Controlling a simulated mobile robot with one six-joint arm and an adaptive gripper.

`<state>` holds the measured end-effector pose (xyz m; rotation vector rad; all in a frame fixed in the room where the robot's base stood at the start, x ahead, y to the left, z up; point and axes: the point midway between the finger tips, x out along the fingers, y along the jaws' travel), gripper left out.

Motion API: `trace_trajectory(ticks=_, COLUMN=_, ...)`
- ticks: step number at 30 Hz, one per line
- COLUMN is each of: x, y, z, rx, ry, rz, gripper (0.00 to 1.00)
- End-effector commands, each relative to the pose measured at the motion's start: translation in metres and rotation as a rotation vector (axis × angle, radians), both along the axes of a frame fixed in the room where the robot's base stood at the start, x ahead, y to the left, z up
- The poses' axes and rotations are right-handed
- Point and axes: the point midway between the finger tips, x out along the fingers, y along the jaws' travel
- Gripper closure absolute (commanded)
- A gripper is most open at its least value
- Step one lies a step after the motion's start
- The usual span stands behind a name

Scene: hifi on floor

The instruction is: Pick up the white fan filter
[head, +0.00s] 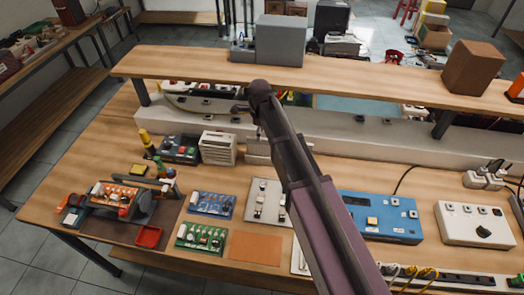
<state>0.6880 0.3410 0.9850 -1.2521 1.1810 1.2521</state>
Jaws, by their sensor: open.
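The white fan filter (218,148), a pale box with horizontal slats on its front, stands upright on the workbench left of the middle. My arm reaches up from the lower right, and its end is beyond the filter and to its right. My gripper (241,108) shows small and dark at the arm's end, near the shelf's front edge. It is open and apart from the filter. Its fingertips are hard to make out.
A raised shelf (190,62) runs behind the filter. A dark device with coloured buttons (178,148) stands close on its left. Blue (211,205) and green (201,238) circuit boards lie in front. A blue box (378,218) sits to the right.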

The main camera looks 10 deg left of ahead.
Motion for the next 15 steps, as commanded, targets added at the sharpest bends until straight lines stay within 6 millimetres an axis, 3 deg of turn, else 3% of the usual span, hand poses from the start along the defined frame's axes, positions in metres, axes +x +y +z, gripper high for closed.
trace_trajectory(ticks=15, x=-0.005, y=-0.002, z=-0.035, rx=0.000, ry=0.000, rz=0.000, gripper=0.40)
